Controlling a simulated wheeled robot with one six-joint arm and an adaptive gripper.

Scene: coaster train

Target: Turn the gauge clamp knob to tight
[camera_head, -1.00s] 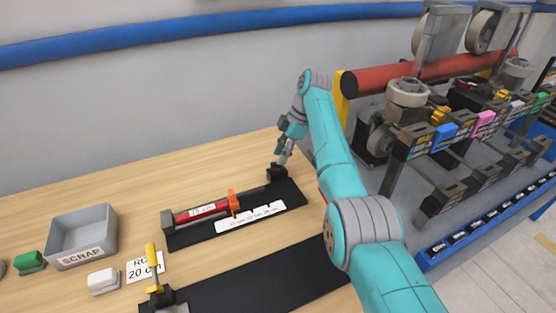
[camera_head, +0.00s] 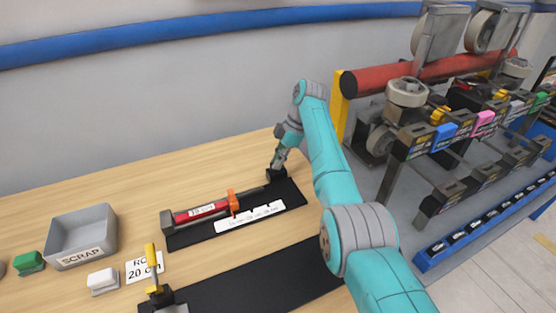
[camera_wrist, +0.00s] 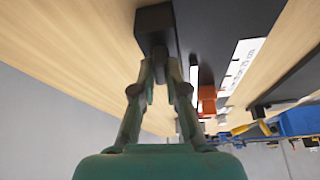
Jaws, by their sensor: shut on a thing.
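The gauge lies on a black mat, with a red labelled bar (camera_head: 201,211), an orange slider (camera_head: 232,202) and a black end block (camera_head: 277,176) at its right end. The end block also shows at the top of the wrist view (camera_wrist: 154,22). My gripper (camera_head: 274,167) points down at this block. In the wrist view my gripper's fingertips (camera_wrist: 158,62) close in on a small dark part at the block, the clamp knob. The fingers mostly hide the knob, so its turn position cannot be seen.
A grey SCRAP bin (camera_head: 82,240), a white block (camera_head: 103,281), a green block (camera_head: 30,262) and a yellow-handled tool (camera_head: 151,256) are at the left. A rack of coloured modules (camera_head: 445,135) stands right of my arm. The table behind the gauge is clear.

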